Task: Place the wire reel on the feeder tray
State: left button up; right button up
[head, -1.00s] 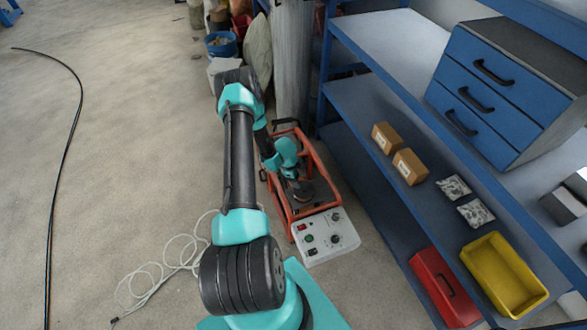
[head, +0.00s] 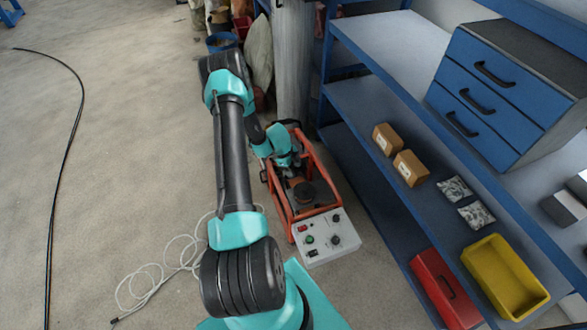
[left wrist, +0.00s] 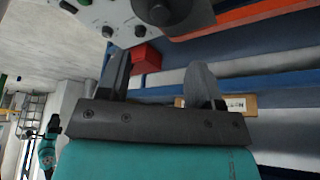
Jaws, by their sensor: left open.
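The wire reel (head: 304,192), a small dark round thing, sits on the dark feeder tray (head: 322,197) inside the orange-framed machine. My left gripper (head: 289,172) is just behind the reel, up and left of it in the head view, and looks apart from it. In the left wrist view the two dark fingers of this gripper (left wrist: 162,85) are spread, with nothing between them. I cannot make out the reel in that view. My right gripper is not in view.
The machine's orange frame (head: 327,178) surrounds the tray. A grey control panel (head: 325,238) with knobs is at its front. A blue shelf (head: 372,168) with boxes and bins stands close on the right. A loose white cable (head: 150,272) lies on the floor at left.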

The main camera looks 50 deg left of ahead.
pick_arm(q)
jog(key=w+d+r+n+t+h, duration=0.1)
jog(key=w+d+r+n, duration=0.2)
jog(key=d, duration=0.7)
jog(key=w+d+n+h, duration=0.1)
jog(key=w+d+n, duration=0.35)
jog(key=d, duration=0.65)
jog(key=s+d+r+n+g+y, duration=0.1)
jog(key=s+d+r+n, duration=0.1)
jog(key=s+d, duration=0.4)
jog(key=s+d+r+n+g+y, duration=0.1)
jog(key=s+d+r+n, duration=0.1)
jog(key=s+d+n, duration=0.2)
jog(key=s+d, duration=0.3)
jog(key=d, duration=0.2)
jog(key=shift+s+d+r+g, duration=0.15)
jog(key=shift+s+g, duration=0.15)
